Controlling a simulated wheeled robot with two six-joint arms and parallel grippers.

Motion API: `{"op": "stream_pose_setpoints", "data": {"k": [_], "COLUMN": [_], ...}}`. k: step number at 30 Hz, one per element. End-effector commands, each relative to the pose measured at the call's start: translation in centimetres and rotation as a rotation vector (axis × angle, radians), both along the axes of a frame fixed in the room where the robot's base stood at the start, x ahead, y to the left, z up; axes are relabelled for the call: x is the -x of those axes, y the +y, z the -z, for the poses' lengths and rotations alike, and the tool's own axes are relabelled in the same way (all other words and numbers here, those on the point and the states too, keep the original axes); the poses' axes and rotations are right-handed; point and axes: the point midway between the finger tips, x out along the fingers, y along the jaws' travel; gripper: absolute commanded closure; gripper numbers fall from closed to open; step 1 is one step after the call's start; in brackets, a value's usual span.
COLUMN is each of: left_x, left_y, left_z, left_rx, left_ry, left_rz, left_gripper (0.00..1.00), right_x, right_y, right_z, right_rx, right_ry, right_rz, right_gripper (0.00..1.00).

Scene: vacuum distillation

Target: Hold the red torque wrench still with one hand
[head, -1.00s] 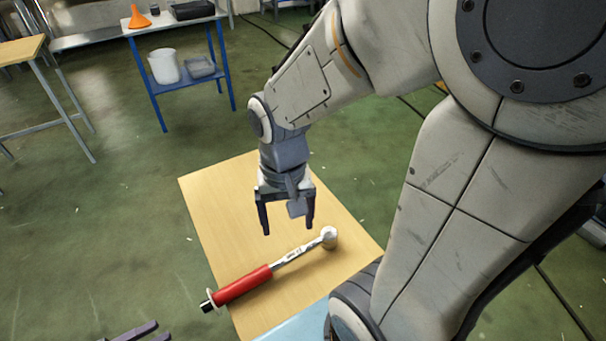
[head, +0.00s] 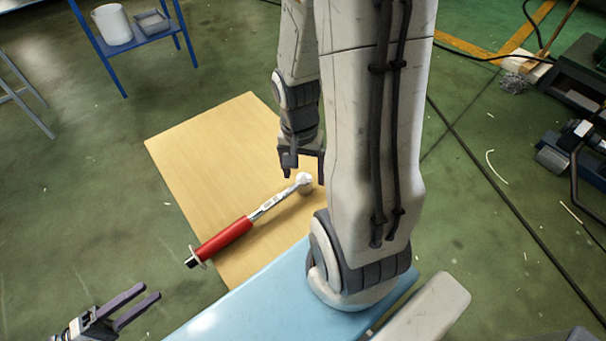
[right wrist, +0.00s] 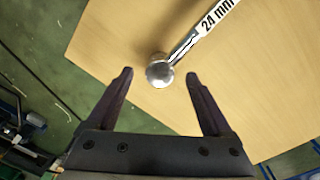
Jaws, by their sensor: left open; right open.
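The torque wrench (head: 226,239) has a red grip and a silver shaft and head. It lies diagonally on the wooden table, grip at the lower left and head at the upper right. In the right wrist view its silver head (right wrist: 160,73) lies just beyond and between the open fingertips. My right gripper (head: 305,178) is open near the head, partly hidden behind my own arm; its fingers also show in the right wrist view (right wrist: 159,76). My left gripper (head: 148,296) is open and empty at the lower left, off the table and apart from the grip.
The wooden table (head: 205,150) is otherwise bare. A blue shelf (head: 150,36) with a white bucket (head: 112,24) and a grey tray (head: 152,22) stands at the back left. Dark equipment (head: 575,145) and a cable lie on the green floor at right.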

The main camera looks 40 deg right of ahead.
Motion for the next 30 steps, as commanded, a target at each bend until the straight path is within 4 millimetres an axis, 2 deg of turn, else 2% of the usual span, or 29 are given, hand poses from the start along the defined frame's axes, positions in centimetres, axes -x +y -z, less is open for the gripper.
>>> {"op": "stream_pose_setpoints", "data": {"k": [1,6,16,17,21,23,26,27,29,30], "left_x": [0.0,0.0,0.0,0.0,0.0,0.0,0.0,0.0,0.0,0.0], "left_y": [0.0,0.0,0.0,0.0,0.0,0.0,0.0,0.0,0.0,0.0], "left_z": [0.0,0.0,0.0,0.0,0.0,0.0,0.0,0.0,0.0,0.0], "left_rx": [0.0,0.0,0.0,0.0,0.0,0.0,0.0,0.0,0.0,0.0], "left_ry": [0.0,0.0,0.0,0.0,0.0,0.0,0.0,0.0,0.0,0.0], "left_rz": [0.0,0.0,0.0,0.0,0.0,0.0,0.0,0.0,0.0,0.0], "left_gripper": [0.5,0.5,0.5,0.5,0.5,0.5,0.5,0.5,0.5,0.5], "right_x": [0.1,0.1,0.1,0.1,0.0,0.0,0.0,0.0,0.0,0.0], "right_y": [0.0,-0.1,-0.1,-0.1,-0.1,-0.1,-0.1,-0.1,-0.1,-0.1], "right_z": [0.8,2.1,2.5,2.5,2.4,2.4,2.4,2.4,2.4,2.4], "right_rx": [-0.002,0.0,0.0,0.001,0.001,0.001,0.0,0.0,0.0,0.0], "right_ry": [0.005,0.002,0.0,-0.001,-0.001,-0.001,-0.001,-0.001,-0.001,-0.001], "right_rz": [0.0,0.0,0.0,0.0,-0.001,-0.001,-0.001,-0.001,-0.001,-0.001], "right_gripper": [0.15,0.15,0.15,0.23,0.77,0.99,1.0,0.53,0.76,0.91]}}
